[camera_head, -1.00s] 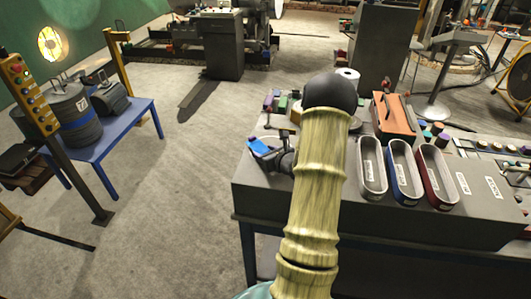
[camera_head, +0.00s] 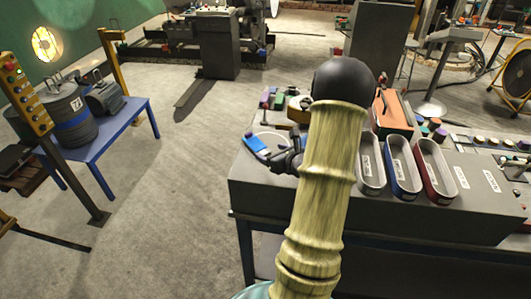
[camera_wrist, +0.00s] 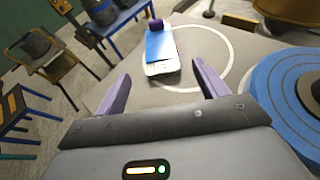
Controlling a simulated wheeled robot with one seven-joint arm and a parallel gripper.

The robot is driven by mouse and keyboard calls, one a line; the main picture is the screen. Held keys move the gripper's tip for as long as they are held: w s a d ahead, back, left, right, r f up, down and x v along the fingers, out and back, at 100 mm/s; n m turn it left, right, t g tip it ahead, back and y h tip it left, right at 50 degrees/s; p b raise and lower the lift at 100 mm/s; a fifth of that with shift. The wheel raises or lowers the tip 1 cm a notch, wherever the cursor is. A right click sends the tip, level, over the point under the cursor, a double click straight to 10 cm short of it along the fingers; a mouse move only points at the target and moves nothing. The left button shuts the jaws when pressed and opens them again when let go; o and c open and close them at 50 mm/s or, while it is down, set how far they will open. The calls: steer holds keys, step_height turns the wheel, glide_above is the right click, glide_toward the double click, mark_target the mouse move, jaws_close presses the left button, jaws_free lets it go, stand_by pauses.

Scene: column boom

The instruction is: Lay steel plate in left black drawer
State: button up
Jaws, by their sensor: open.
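In the head view my gripper (camera_head: 278,155) is low over the bench's left end. The leftmost oblong tray (camera_head: 360,184) is dark-sided; no black drawer is clearly visible.
A blue tray (camera_head: 405,193) and a red tray (camera_head: 438,190) stand right of the dark one. An orange box (camera_head: 395,112) is behind them. A blue roll (camera_wrist: 285,95) lies close right of my gripper. A small purple cylinder (camera_wrist: 156,24) stands beyond the piece.

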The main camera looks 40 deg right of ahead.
steer(key=v, duration=0.5)
steer(key=shift+s+r+b, duration=0.1)
steer(key=shift+s+b, duration=0.05)
steer(key=shift+b, duration=0.25)
steer(key=a+n+g+y, duration=0.6)
steer(key=a+n, duration=0.5)
steer(key=a, duration=0.8)
steer(key=s+a+n+g+h, duration=0.2)
steer(key=s+a+n, duration=0.2)
steer(key=n, duration=0.9)
steer(key=s+a+r+n+g+h, duration=0.1)
steer(key=s+a+n+g+h, duration=0.2)
steer(key=a+n, duration=0.4)
steer(key=s+n, duration=0.1)
steer(key=n, duration=0.4)
steer(key=shift+a+n, duration=0.4)
